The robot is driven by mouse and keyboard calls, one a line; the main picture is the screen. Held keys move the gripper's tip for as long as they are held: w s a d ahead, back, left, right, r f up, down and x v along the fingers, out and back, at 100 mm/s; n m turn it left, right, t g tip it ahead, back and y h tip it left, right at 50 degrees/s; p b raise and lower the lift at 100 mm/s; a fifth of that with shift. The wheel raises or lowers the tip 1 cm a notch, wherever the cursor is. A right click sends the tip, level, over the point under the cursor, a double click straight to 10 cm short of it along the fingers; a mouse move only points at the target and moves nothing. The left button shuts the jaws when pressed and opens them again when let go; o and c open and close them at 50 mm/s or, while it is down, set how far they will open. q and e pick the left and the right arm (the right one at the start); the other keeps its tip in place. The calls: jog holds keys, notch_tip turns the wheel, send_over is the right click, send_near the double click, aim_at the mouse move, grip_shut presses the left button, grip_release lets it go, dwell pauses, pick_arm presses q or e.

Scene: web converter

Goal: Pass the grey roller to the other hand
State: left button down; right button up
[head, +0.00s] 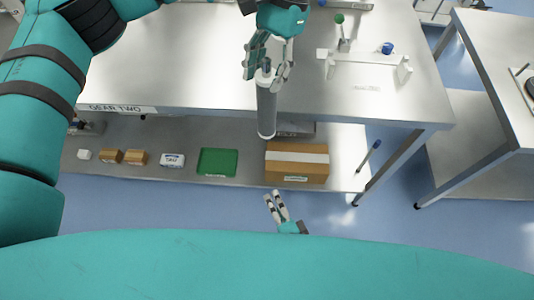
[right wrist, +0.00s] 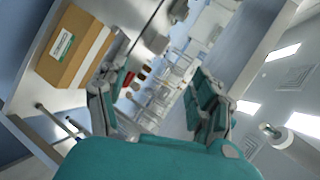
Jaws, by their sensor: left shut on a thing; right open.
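The grey roller (head: 266,108) is a grey cylinder with pale ends. In the head view it hangs from my left gripper (head: 267,68), which is shut on its upper end. Its free lower end points down the picture, past the table's front edge. My right gripper (head: 276,200) is open and empty, lower in the head view and apart from the roller. In the right wrist view nothing is between the fingers of my right gripper (right wrist: 158,92). A pale cylinder end at the right edge there looks like the roller (right wrist: 292,146).
A steel table (head: 190,60) has a lower shelf with a cardboard box (head: 297,175), a green tray (head: 217,162) and small boxes. A white stand (head: 365,60) and a blue cap (head: 387,48) are on the tabletop. Another table (head: 490,60) stands at the right.

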jog(key=w+a+r+m+t+h, duration=0.1)
jog(key=a+r+m+t, duration=0.15)
jog(key=r+m, duration=0.75)
jog(key=w+a+r+m+t+h, duration=0.1)
jog(key=a+r+m+t, duration=0.3)
jog(key=r, duration=1)
jog(key=m+g+h, duration=0.1)
jog(key=m+h, duration=0.1)
jog(key=m, duration=0.7)
send_near(264, 116)
jog(key=shift+m, duration=0.3)
jog(key=w, duration=0.8)
jog(key=w+a, duration=0.1)
jog(key=w, duration=0.3)
jog(key=shift+a, duration=0.1)
